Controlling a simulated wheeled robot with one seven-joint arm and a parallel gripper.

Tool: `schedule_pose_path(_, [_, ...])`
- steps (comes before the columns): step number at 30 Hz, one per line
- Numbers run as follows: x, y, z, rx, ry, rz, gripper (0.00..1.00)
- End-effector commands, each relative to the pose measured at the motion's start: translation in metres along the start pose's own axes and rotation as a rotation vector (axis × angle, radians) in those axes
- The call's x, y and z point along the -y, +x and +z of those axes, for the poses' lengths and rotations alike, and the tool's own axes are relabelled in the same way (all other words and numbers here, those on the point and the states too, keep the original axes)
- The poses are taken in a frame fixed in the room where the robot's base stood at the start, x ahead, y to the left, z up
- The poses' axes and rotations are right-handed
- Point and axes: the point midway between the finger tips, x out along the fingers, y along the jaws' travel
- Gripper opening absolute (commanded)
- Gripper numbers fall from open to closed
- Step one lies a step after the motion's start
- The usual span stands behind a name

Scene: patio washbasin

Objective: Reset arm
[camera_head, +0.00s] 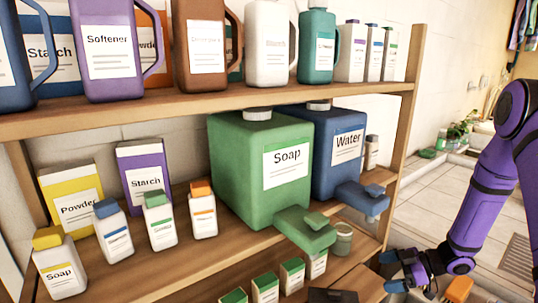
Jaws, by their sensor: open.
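My purple and black arm (478,210) comes in from the right edge and bends down to the lower right. My gripper (390,272) is at the arm's lower end, open, beside the right end of the lower shelf. I see nothing held between its fingers. Whether it touches the wooden surface behind it cannot be told.
A wooden shelf (180,97) holds several jugs and bottles. The shelf below holds a green Soap container (240,180), a blue Water container (335,125), and several boxes and small bottles. An orange object (458,289) lies below my wrist.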

Motion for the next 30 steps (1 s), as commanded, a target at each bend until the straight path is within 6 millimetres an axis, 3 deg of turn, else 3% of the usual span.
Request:
schedule_pose_path(8, [-0.016, -0.007, -0.013, 0.067, -0.020, 0.068, 1.00])
schedule_pose_path(16, [-0.041, -0.023, -0.040, 0.182, -0.044, 0.193, 1.00])
schedule_pose_path(24, [-0.072, -0.059, -0.092, 0.359, -0.053, 0.420, 1.00])
schedule_pose_path(30, [-0.082, -0.093, -0.136, 0.471, -0.025, 0.593, 1.00])
